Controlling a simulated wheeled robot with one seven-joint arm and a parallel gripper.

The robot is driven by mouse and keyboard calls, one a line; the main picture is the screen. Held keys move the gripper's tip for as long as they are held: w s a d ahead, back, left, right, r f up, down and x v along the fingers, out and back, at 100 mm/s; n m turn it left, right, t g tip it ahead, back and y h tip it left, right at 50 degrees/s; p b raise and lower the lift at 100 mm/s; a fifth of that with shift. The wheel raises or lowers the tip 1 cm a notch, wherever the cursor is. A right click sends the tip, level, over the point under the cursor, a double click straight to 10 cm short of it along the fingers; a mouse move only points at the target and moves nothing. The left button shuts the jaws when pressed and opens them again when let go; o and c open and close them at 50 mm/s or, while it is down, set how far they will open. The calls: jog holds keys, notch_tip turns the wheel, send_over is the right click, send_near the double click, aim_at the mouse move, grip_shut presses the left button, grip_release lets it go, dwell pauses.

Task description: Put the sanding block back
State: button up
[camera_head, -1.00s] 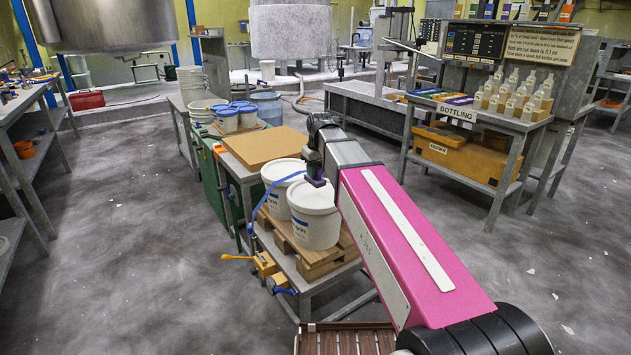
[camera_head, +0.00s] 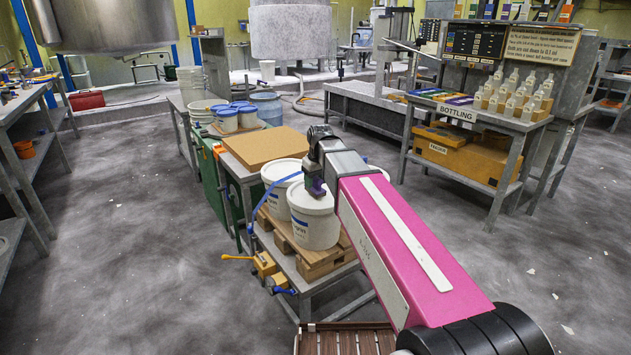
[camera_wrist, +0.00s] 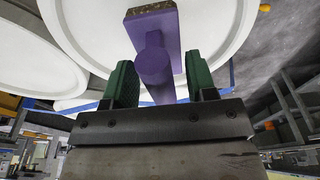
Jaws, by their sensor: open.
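The sanding block appears to be the purple piece with a round grip (camera_wrist: 155,65) in the wrist view, with a speckled tan face at one end. It is seen against the white lid of a pail; in the head view the purple block (camera_head: 317,189) shows at the top of the front white pail (camera_head: 314,228). My gripper (camera_wrist: 163,82) is open, with one green finger on each side of the purple grip. The fingers look apart from it. In the head view my gripper (camera_head: 314,178) is directly above the pail, partly covering the block.
The pails stand on a wooden pallet (camera_head: 318,266) on a metal table, with a second white pail (camera_head: 280,176) close behind left. A brown board (camera_head: 266,147) lies beyond. Yellow and blue clamps (camera_head: 264,264) stick out at the table's left edge. The floor at left is open.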

jog(key=shift+r, duration=0.1)
notch_tip(320, 180, up, 12)
jog(key=s+d, duration=0.1)
jog(key=shift+s, duration=0.25)
